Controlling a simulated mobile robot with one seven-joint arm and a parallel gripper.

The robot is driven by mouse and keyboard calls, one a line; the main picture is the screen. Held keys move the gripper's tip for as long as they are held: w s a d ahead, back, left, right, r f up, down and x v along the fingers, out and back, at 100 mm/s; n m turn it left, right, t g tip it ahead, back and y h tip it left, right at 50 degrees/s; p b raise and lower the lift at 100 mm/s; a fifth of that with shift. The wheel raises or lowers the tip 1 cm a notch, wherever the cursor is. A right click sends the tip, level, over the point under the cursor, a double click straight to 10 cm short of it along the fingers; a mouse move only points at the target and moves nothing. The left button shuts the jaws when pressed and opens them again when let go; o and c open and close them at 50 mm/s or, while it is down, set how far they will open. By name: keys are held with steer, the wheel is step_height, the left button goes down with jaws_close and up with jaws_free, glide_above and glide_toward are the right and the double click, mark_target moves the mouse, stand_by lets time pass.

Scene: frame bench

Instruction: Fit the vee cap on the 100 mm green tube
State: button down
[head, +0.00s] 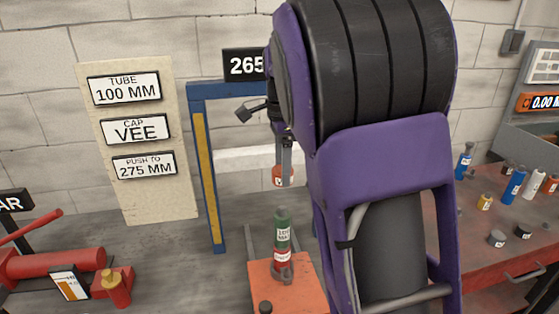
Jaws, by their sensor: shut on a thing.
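The green tube (283,222) stands upright on a red base on the orange stand; its white label is too small to read surely. My gripper (284,172) hangs above the tube, partly beside my purple arm. It is shut on a small orange-red piece (277,181) with a white label, apparently the cap. Its vee shape and lettering cannot be made out. A clear gap shows between this piece and the tube top.
A blue frame (197,110) with a yellow strip and a 265 sign (245,65) stands behind. A board (113,196) reads tube 100 mm, cap vee, push to 275 mm. A red bench (480,246) at right holds several small parts. Red equipment (50,265) is at left.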

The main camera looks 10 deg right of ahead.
steer(key=shift+s+r+p, duration=0.1)
steer(key=shift+r+p, duration=0.15)
steer(key=shift+p, duration=0.2)
steer(key=b, duration=0.4)
glide_above(282, 207)
steer(key=shift+s+f, duration=0.1)
steer(key=shift+f, duration=2.9)
steer(key=shift+p, duration=1.05)
steer(key=shift+f+b, duration=0.95)
steer(key=shift+f, duration=1.05)
steer(key=shift+c, duration=0.5)
jaws_free()
step_height(282, 207, up, 17)
steer(key=p, duration=0.3)
steer(key=shift+r, duration=0.2)
